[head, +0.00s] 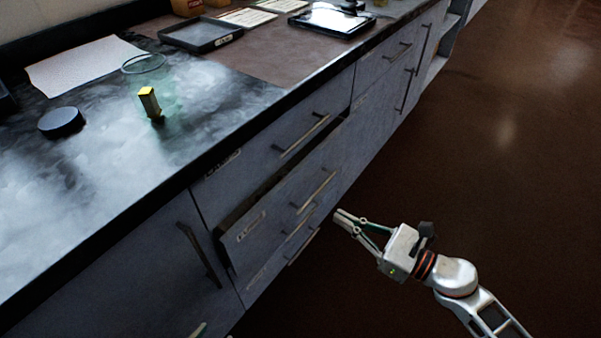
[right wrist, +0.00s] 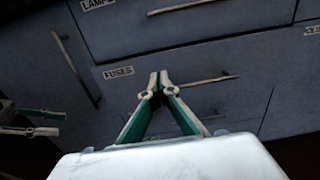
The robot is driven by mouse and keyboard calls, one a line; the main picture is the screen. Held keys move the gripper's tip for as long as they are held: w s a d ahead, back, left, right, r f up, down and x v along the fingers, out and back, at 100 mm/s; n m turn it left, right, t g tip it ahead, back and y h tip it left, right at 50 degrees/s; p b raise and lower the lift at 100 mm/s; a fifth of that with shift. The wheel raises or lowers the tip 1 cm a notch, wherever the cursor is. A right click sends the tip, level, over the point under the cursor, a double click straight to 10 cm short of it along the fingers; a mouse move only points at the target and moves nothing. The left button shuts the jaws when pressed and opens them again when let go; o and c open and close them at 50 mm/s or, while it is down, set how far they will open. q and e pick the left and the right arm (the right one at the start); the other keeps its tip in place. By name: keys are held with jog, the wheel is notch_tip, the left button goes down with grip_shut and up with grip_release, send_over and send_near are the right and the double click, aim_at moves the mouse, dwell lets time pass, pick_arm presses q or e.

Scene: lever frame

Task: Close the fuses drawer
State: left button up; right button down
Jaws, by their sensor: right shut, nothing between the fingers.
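The fuses drawer (head: 275,209) stands partly open in the grey cabinet, its front jutting out and a dark gap showing along its top edge. Its "FUSES" label (right wrist: 118,72) and bar handle (right wrist: 205,81) show in the right wrist view. My right gripper (head: 338,215) is shut and empty, in front of the drawer, to the right of its handle in the head view. In the right wrist view its fingertips (right wrist: 159,82) overlap the drawer front; contact cannot be told. My left gripper (right wrist: 48,122) shows at the left edge there, fingers apart and empty.
The lamps drawer (right wrist: 170,22) above looks shut. A cupboard door with a handle (head: 198,252) is to the left. The floor (head: 480,170) at right is clear.

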send_near(285, 186)
jog(key=x, duration=0.5)
jog(key=shift+w+a+f, duration=0.1)
jog(key=shift+w, duration=0.05)
jog(key=shift+w+a, duration=0.35)
jog(key=shift+a, duration=0.1)
jog(key=shift+w+a, duration=0.1)
